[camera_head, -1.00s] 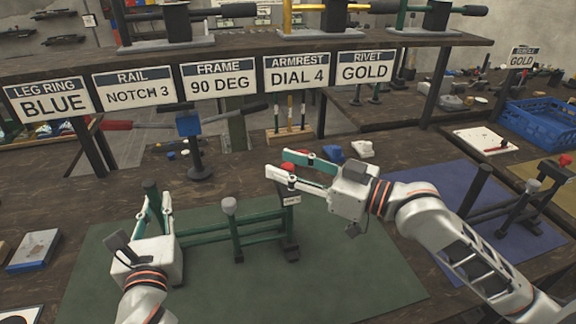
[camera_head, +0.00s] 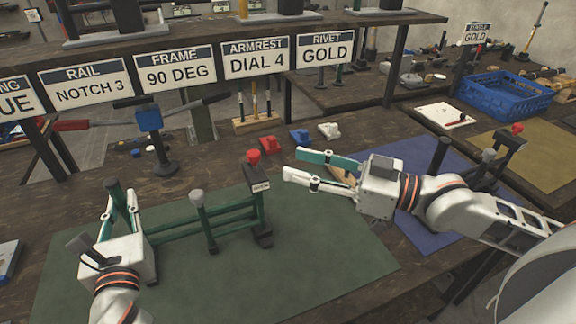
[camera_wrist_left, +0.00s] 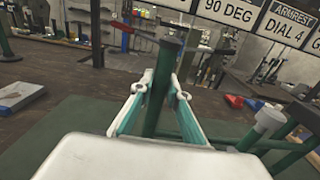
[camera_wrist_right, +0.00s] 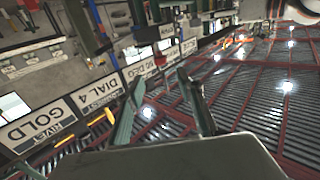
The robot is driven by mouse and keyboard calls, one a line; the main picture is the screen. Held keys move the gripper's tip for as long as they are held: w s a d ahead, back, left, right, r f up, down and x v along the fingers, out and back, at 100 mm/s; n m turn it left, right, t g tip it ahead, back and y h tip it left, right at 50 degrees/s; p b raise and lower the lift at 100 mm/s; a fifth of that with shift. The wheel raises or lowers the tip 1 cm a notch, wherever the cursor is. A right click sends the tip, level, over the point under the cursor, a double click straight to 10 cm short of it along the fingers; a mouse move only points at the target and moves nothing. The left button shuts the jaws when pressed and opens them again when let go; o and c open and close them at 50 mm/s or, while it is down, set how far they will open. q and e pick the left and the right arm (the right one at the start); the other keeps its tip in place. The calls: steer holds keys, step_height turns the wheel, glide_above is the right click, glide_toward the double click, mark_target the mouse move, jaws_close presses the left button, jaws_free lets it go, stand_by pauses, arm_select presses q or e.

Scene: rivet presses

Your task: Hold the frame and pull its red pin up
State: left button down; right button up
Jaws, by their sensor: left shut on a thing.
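The green frame (camera_head: 215,221) stands on the dark green mat (camera_head: 320,255), with upright posts joined by rails. Its red pin (camera_head: 253,157) tops the dark block on its right end post; how far it is raised I cannot tell. My left gripper (camera_head: 120,202) is shut on the green post at the frame's left end. In the left wrist view that post (camera_wrist_left: 163,85) stands between the two fingers. My right gripper (camera_head: 293,163) is open and empty, to the right of the red pin and apart from it. In the right wrist view nothing is between its fingers.
Red and blue blocks (camera_head: 299,136) and a white one lie behind the mat. A second frame (camera_head: 490,165) stands on the blue mat at right, behind my right arm. A blue crate (camera_head: 505,95) sits further back. A sign shelf spans the back.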

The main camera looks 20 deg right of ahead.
steer(key=shift+s+d, duration=0.4)
steer(key=shift+s, duration=0.1)
steer(key=shift+c, duration=0.4)
